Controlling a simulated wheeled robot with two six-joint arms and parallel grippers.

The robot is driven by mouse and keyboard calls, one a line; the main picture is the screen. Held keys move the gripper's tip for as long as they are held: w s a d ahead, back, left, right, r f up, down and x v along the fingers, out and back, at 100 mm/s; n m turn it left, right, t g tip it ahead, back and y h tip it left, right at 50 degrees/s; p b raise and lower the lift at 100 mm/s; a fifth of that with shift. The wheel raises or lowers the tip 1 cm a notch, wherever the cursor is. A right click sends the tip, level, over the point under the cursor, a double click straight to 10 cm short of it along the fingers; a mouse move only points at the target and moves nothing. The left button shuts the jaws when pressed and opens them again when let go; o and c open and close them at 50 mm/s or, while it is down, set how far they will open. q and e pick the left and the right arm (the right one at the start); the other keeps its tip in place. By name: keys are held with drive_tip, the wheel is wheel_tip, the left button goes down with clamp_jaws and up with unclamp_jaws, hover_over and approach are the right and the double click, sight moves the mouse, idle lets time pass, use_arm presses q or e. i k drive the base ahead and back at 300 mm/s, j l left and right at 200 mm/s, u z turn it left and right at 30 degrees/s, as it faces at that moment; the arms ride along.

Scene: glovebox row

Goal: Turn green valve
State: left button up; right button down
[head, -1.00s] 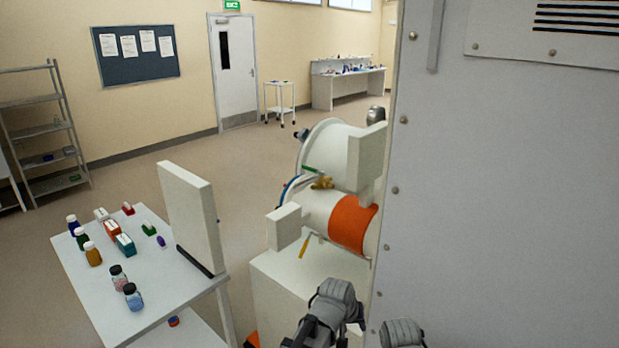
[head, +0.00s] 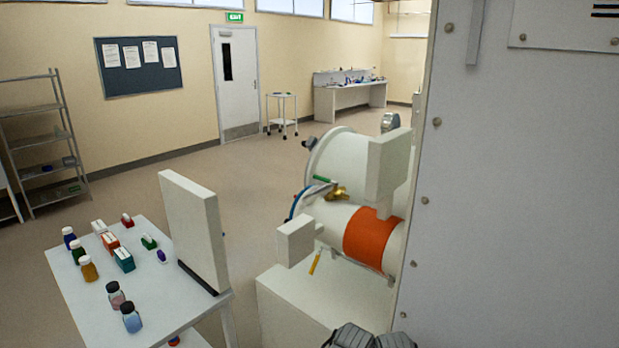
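The green valve handle (head: 323,179) sits on a brass valve body (head: 338,193) on top of a white cylinder (head: 325,217) with an orange band (head: 371,237). The green handle lies nearly level, pointing left. A yellow handle (head: 315,262) hangs below the cylinder. Dark grey parts of my own arms show at the bottom edge, well below and apart from the valve. No gripper fingertips are visible in the head view.
A large grey riveted panel (head: 520,200) fills the right side. White box-like blocks (head: 388,165) and (head: 296,241) stand close around the cylinder. A white table (head: 80,290) with several bottles and an upright panel (head: 191,230) is at left. Open floor lies behind.

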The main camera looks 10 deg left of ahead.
sight(335, 183)
drive_tip(key=i+j+u, duration=0.1)
drive_tip(key=i+j, duration=0.3)
drive_tip(key=j, duration=0.15)
drive_tip(key=i+j+u, duration=0.15)
drive_tip(key=i+j, duration=0.2)
drive_tip(key=j, duration=0.2)
